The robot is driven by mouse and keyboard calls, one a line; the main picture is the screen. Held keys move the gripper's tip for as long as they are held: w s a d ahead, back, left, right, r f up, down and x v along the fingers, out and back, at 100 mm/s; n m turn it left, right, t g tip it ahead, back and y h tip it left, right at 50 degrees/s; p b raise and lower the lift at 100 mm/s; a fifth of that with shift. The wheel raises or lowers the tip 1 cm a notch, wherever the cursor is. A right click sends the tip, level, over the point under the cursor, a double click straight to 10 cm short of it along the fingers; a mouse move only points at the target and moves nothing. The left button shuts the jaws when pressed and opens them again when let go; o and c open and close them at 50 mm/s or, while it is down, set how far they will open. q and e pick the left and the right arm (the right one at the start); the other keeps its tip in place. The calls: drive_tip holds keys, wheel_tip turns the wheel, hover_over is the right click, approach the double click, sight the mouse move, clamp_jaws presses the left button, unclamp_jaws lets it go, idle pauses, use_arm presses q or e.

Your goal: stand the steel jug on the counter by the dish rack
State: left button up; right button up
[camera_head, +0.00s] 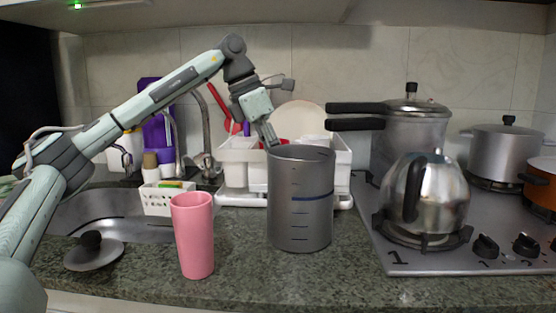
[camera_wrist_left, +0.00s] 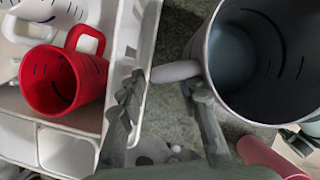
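The steel jug (camera_head: 300,205) stands upright on the granite counter, in front of the white dish rack (camera_head: 240,172). My left gripper (camera_head: 270,140) reaches down behind the jug's rim from the upper left. In the left wrist view the jug (camera_wrist_left: 265,55) is open-topped and empty, and its handle (camera_wrist_left: 175,71) points left. The fingers of my left gripper (camera_wrist_left: 163,95) are spread apart, with the handle near their tips. I cannot tell whether they touch it. The jug hides the fingertips in the head view. My right gripper is in neither view.
A pink cup (camera_head: 194,235) stands left of the jug. The stove (camera_head: 420,262) with a kettle (camera_head: 418,190) is at right. The sink (camera_head: 60,215) and a grey lid (camera_head: 93,252) are at left. A red mug (camera_wrist_left: 65,80) sits in the rack.

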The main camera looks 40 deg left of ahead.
use_arm(q)
drive_tip(key=p+v, duration=0.1)
drive_tip(key=v, duration=1.1)
drive_tip(key=shift+r, duration=0.2)
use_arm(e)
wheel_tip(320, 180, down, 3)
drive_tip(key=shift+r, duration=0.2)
use_arm(q)
drive_tip(key=shift+w, duration=0.1)
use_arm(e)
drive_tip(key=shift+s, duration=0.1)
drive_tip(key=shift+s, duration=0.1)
